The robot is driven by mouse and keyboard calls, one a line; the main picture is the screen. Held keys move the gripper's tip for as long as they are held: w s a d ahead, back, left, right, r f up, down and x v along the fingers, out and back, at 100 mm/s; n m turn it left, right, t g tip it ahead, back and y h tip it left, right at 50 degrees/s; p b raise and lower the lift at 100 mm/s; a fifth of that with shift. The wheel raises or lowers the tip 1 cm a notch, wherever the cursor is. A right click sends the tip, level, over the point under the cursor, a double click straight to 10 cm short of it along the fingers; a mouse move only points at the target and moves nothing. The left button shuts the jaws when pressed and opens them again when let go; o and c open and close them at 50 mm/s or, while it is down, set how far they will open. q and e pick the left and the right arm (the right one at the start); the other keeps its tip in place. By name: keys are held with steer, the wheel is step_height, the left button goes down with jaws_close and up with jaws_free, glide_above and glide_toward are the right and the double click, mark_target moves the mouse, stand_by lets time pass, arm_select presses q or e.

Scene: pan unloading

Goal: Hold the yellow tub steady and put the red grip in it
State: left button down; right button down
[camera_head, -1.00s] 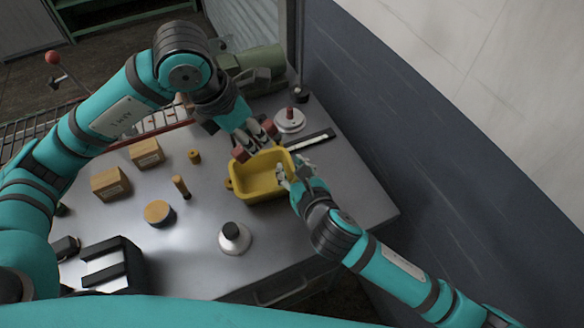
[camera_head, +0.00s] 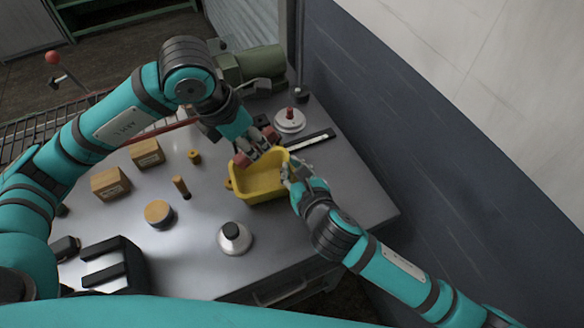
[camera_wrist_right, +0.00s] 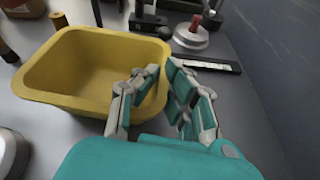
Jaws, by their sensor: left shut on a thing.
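The yellow tub (camera_head: 262,194) stands upright on the grey table and looks empty; it also shows in the right wrist view (camera_wrist_right: 60,84). My left gripper (camera_head: 257,147) is shut on the red grip (camera_head: 241,160), whose two red ends stick out on either side of the fingers. It is at the tub's far edge; I cannot tell its exact height. My right gripper (camera_head: 288,174) is at the tub's right wall.
A white disc with a red knob (camera_head: 290,120) and a dark strip (camera_head: 312,139) lie behind the tub.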

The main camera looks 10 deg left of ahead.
mark_target(242, 154)
arm_select(q)
steer(key=shift+f, duration=4.15)
steer(key=c, duration=1)
jaws_free()
steer(key=shift+f, duration=0.15)
steer(key=shift+c, duration=0.2)
steer(key=v, duration=1.2)
arm_select(e)
steer(key=c, duration=1.4)
jaws_free()
steer(key=shift+s, duration=0.1)
steer(key=v, duration=1.2)
